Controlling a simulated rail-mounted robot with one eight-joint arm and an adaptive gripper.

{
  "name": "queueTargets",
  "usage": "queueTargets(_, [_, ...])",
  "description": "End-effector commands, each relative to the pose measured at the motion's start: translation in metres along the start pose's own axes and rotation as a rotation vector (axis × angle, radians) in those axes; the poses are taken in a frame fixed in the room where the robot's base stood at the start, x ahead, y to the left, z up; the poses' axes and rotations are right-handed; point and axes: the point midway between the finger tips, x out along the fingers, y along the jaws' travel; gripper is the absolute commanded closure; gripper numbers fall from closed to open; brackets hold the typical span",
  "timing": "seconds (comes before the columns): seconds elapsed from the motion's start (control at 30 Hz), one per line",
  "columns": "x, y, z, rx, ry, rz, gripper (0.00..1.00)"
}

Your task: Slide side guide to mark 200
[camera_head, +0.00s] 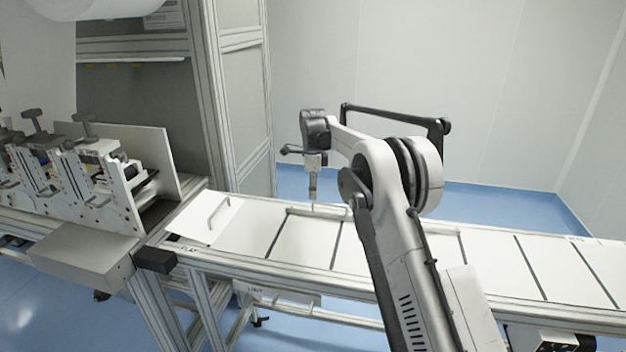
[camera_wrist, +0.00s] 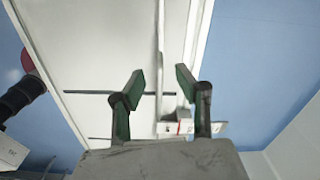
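The side guide looks to be the long thin pale rail (camera_wrist: 161,40) running lengthwise over the white belt in the wrist view. A small pale block or scale with red marks (camera_wrist: 178,128) sits at its near end; its numbers are too small to read, so I cannot tell where mark 200 is. My gripper (camera_wrist: 161,82) is open, its two green-and-black fingers apart on either side of the rail, with no visible contact. In the head view my gripper (camera_head: 313,196) points down over the far side of the conveyor. My arm hides part of the guide there.
The white conveyor bed (camera_head: 300,238) with dark cross lines runs across the view. A white plate with a handle (camera_head: 217,212) lies at its left end. A machine with several clamps (camera_head: 100,175) stands left. A framed cabinet (camera_head: 235,90) stands behind.

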Motion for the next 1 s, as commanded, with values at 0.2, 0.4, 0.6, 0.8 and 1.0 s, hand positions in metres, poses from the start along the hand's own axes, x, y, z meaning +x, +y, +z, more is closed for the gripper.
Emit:
queueTargets(0.2, [0.037, 0.0, 0.0, 0.0, 0.0, 0.0, 0.68])
queueTargets(0.4, [0.065, 0.0, 0.0, 0.0, 0.0, 0.0, 0.68])
queueTargets(0.6, [0.079, 0.0, 0.0, -0.001, 0.0, 0.0, 0.68])
queueTargets(0.8, [0.082, 0.0, 0.0, -0.001, 0.0, 0.0, 0.68])
queueTargets(1.0, [0.081, 0.0, 0.0, -0.001, 0.0, 0.0, 0.77])
